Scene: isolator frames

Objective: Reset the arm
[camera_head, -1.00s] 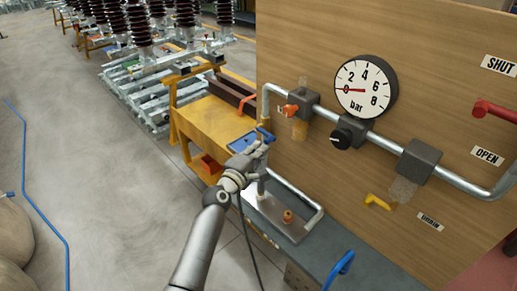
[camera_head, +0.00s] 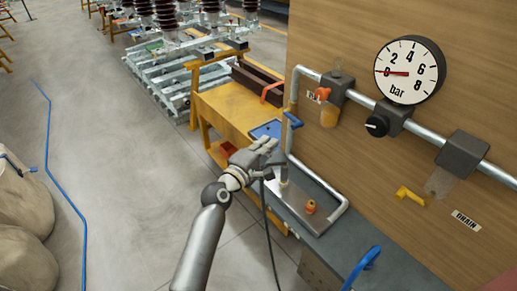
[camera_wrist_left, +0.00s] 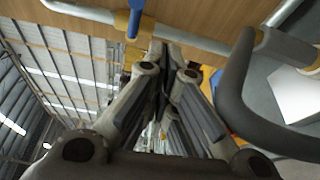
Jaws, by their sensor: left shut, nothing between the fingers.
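My left arm comes in from the bottom of the head view. Its gripper (camera_head: 270,146) is in the air beside the wooden panel, in front of the yellow bench. In the left wrist view the gripper's fingers (camera_wrist_left: 165,60) are shut together with nothing between them. A blue lever (camera_head: 293,119) on the pipe is just beyond the gripper; it also shows in the left wrist view (camera_wrist_left: 135,18). My right gripper is in neither view.
A pressure gauge (camera_head: 409,70) reads near 0 on the wooden panel (camera_head: 400,160). A black knob (camera_head: 377,125) and a yellow handle (camera_head: 409,195) are below it. The yellow bench (camera_head: 222,112) stands behind. A blue hose (camera_head: 77,205) crosses the open floor.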

